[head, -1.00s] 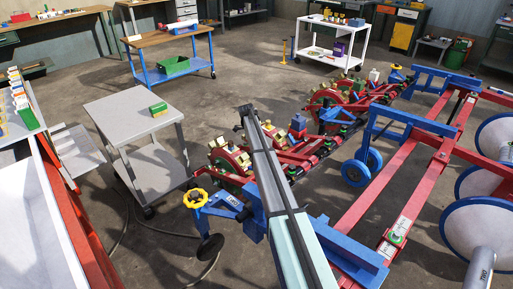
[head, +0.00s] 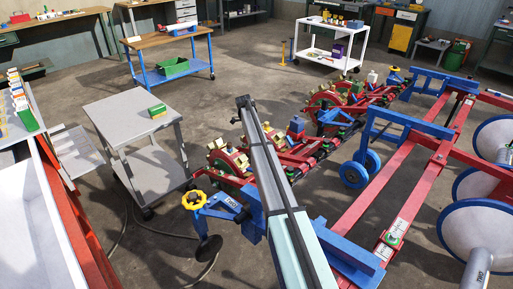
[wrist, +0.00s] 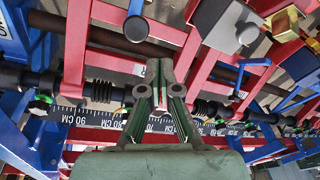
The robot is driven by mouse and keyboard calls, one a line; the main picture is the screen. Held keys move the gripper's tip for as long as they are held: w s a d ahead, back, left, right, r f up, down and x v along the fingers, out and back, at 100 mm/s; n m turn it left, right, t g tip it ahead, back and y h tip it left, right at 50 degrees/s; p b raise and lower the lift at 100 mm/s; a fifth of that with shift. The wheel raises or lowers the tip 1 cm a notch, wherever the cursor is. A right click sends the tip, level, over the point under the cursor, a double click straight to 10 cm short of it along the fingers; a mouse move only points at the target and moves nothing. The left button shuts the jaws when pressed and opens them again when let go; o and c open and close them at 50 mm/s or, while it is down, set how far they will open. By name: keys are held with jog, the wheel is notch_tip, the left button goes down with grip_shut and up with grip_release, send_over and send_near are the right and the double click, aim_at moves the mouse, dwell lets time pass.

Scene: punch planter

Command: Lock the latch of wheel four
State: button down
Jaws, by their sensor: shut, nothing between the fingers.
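The planter's red punch wheels with cream blocks show in the head view, one set nearer (head: 228,162) and one farther back (head: 325,100). I cannot tell which is wheel four, and I cannot make out its latch. In the wrist view my gripper (wrist: 160,66) is shut and empty, with its fingers together over the red frame (wrist: 77,45) and a ruler bar marked in cm (wrist: 100,119). My gripper's fingers cannot be made out in the head view.
Black bellows (wrist: 204,108) and blue brackets (wrist: 40,140) crowd around the fingers. A yellow handwheel (head: 194,200) stands at the planter's near end. A grey cart (head: 125,105) is left of it. Bare floor (head: 245,75) lies behind the planter.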

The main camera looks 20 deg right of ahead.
jog(key=shift+w+a+r, duration=0.45)
jog(key=shift+w+r, duration=0.2)
jog(key=shift+r, duration=0.2)
jog(key=shift+w+a+r, duration=0.4)
jog(key=shift+w+r, duration=0.25)
jog(key=shift+r, duration=0.15)
